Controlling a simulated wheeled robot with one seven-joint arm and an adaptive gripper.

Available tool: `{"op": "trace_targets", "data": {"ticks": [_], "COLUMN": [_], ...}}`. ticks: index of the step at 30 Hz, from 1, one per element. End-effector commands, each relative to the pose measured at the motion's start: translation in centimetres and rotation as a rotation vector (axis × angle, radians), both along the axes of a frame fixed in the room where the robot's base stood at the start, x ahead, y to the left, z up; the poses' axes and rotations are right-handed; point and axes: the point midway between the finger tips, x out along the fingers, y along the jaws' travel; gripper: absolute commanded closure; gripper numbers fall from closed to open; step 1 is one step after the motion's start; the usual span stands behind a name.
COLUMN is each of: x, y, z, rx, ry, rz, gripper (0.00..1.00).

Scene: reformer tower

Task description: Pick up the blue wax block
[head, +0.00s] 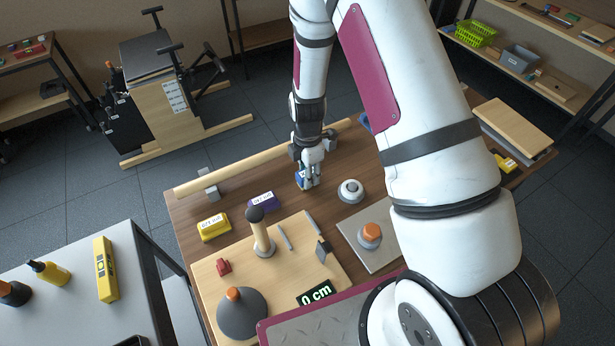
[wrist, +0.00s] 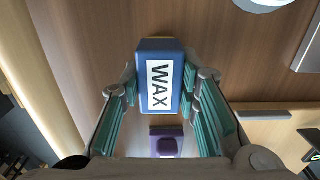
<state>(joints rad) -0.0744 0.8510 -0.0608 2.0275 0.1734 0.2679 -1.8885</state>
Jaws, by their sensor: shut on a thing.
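The blue wax block (wrist: 159,78) has a white label reading WAX and sits between the two fingers of my gripper (wrist: 160,100) in the wrist view. The green-padded fingers are shut on its sides. In the head view my gripper (head: 308,180) points down over the brown table, and a small part of the blue block (head: 302,178) shows between the fingers. The rest of the block is hidden there. I cannot tell whether it touches the table.
A purple block (head: 262,202) and a yellow block (head: 214,226) stand to the left. A white round piece (head: 350,191) is close on the right. A long wooden rod (head: 250,162) lies behind. A wooden board (head: 213,283) with a knobbed post is in front.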

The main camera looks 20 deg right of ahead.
Motion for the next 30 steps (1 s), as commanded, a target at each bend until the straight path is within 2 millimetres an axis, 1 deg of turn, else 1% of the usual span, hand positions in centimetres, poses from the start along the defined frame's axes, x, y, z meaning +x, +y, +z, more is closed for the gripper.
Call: {"op": "trace_targets", "data": {"ticks": [7, 11, 14, 20, 21, 26, 30], "x": [0.0, 0.1, 0.2, 0.2, -1.0, -4.8, -8.2], "y": [0.0, 0.0, 0.0, 0.0, 0.0, -0.1, -0.2], "z": [0.1, 0.6, 1.3, 3.7, 3.7, 4.0, 4.3], "rx": [0.0, 0.0, 0.001, 0.001, 0.0, 0.001, 0.001], "ry": [-0.001, -0.002, -0.003, -0.004, 0.003, 0.002, 0.002], "rz": [0.0, 0.0, 0.001, 0.0, -0.001, 0.0, 0.0], "gripper": [0.99, 0.99, 0.99, 0.99, 0.99, 0.99, 0.99]}}
